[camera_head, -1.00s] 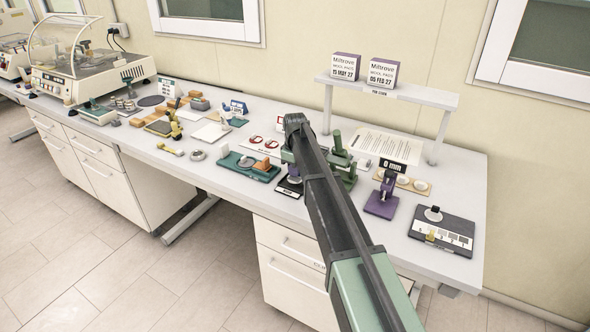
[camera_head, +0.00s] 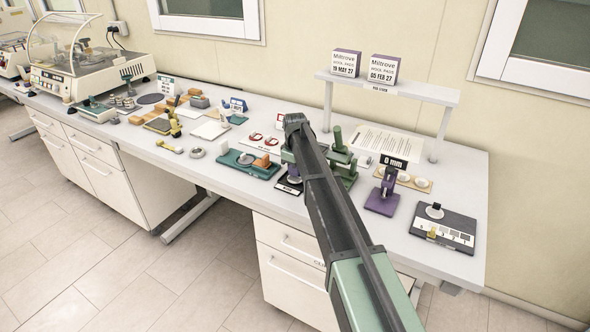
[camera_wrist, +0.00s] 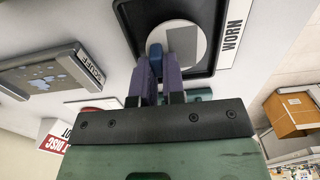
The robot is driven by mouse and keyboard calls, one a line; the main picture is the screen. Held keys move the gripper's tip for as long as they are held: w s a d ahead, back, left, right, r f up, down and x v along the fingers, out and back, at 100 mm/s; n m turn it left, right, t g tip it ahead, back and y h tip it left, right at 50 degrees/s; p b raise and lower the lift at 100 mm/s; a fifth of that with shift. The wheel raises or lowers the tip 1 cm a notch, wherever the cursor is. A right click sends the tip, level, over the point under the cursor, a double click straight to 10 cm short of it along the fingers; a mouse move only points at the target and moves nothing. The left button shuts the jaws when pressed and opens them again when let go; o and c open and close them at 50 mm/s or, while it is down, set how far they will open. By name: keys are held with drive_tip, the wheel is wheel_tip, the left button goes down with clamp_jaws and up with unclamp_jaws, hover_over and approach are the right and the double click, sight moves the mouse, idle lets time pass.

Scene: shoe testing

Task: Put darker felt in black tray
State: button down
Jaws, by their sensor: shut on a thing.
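The black tray (camera_wrist: 204,66) with a WORN label (camera_wrist: 230,46) lies beneath my gripper in the wrist view. It also shows in the head view (camera_head: 287,188), partly covered by my arm. A pale round disc with a dark grey patch (camera_wrist: 183,44) shows within the tray's rim; I cannot tell whether it rests on the tray floor. My gripper (camera_wrist: 157,60) has purple fingers closed on a small blue piece (camera_wrist: 155,50) at the disc's near edge. I cannot tell whether the blue piece joins the disc or the grey patch.
A green tray (camera_head: 236,165) with a disc and an orange block stands left of the black tray. Green upright devices (camera_head: 340,158) stand close on the right, then a purple gauge (camera_head: 382,200) reading 0 mm. A SCUFF panel (camera_wrist: 75,52) lies nearby. The bench front edge is close.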

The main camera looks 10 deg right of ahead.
drive_tip(key=shift+f+b, duration=0.4)
drive_tip(key=shift+f, duration=0.1)
drive_tip(key=c, duration=1.1)
unclamp_jaws()
drive_tip(key=shift+r, duration=0.15)
drive_tip(key=shift+w+r+p, duration=0.1)
drive_tip(key=shift+r+p, duration=0.3)
drive_tip(key=shift+p, duration=0.15)
drive_tip(key=r+p, duration=1)
drive_tip(key=shift+s, duration=0.2)
